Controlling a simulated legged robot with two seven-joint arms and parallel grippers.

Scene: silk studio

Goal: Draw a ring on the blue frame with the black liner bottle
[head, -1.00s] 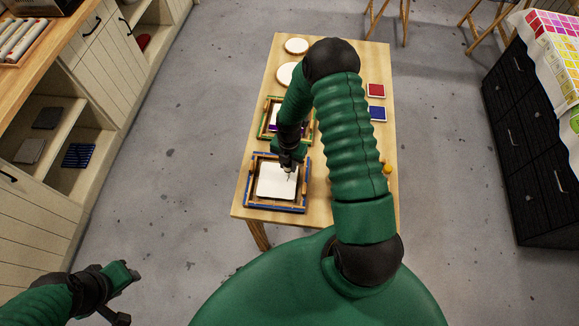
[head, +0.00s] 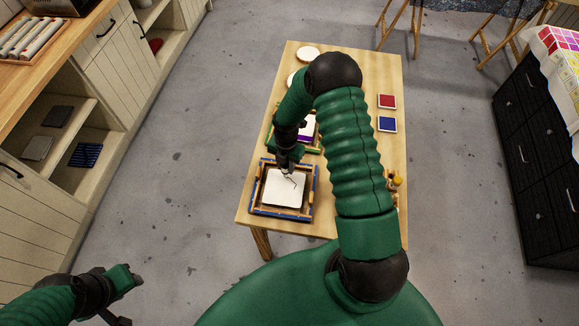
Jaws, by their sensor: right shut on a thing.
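The blue frame (head: 314,192) lies at the table's near left, with white silk (head: 283,190) across its middle. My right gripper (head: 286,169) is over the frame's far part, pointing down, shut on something. The held thing is mostly hidden by the gripper, so I cannot make out the black liner bottle's shape. A thin dark mark (head: 291,181) shows on the white just below the gripper; I cannot tell whether it is drawn line or a tip. My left gripper (head: 131,297) is low at the left, away from the table, empty, its fingers apart.
A green-edged frame (head: 309,150) with purple lies behind the blue one, partly behind my arm. White discs (head: 307,53) are at the table's far end. Small orange-yellow items (head: 396,180) stand at the right edge.

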